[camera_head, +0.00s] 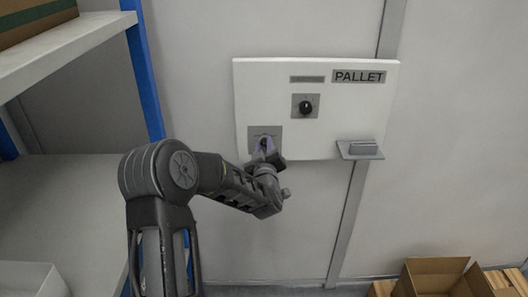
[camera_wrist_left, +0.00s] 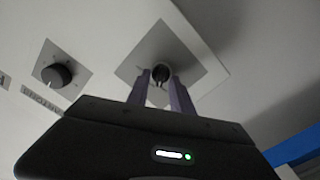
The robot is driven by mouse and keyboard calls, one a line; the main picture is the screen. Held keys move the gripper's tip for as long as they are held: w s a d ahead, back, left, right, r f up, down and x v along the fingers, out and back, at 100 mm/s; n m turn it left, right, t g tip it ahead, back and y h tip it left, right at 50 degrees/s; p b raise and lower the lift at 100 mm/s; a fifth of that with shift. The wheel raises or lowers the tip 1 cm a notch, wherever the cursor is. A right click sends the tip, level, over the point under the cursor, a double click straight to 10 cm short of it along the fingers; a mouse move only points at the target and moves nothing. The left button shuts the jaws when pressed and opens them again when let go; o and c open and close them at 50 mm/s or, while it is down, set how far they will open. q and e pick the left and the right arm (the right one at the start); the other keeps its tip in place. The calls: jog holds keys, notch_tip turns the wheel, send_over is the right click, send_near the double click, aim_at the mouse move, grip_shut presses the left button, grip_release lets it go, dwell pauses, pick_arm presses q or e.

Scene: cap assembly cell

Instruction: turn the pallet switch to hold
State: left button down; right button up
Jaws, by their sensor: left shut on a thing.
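A white panel (camera_head: 345,105) with a PALLET label (camera_head: 359,77) hangs on the wall. Its lower-left corner has a dark switch knob on a grey square plate (camera_head: 254,135); the plate also shows in the left wrist view (camera_wrist_left: 194,60). My left gripper (camera_head: 264,147) reaches the panel from below and is shut on that knob (camera_wrist_left: 160,72), one finger at each side. The gripper partly covers the knob, and its pointer position cannot be made out. My right gripper is not in view.
A second black knob (camera_head: 305,106) sits higher on the panel, and shows in the left wrist view (camera_wrist_left: 56,75). A grey bracket (camera_head: 360,150) juts out at the panel's lower right. A shelf with a blue post (camera_head: 145,80) stands left. An open cardboard box (camera_head: 440,280) is at lower right.

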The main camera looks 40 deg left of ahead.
pick_arm(q)
jog(key=m+b, duration=0.2)
jog(key=m, duration=0.1)
jog(key=shift+d+f, duration=0.1)
jog(key=shift+f, duration=0.05)
jog(key=shift+m+b, duration=0.6)
jog(key=shift+m, duration=0.9)
jog(key=c, duration=1.2)
grip_release()
jog(key=shift+o, duration=0.2)
jog(key=shift+d, duration=0.1)
jog(key=b+v, duration=0.1)
jog(key=v, duration=0.6)
jog(key=shift+s+d+b, duration=0.2)
jog(key=shift+s+b, duration=0.05)
jog(key=shift+b, duration=0.1)
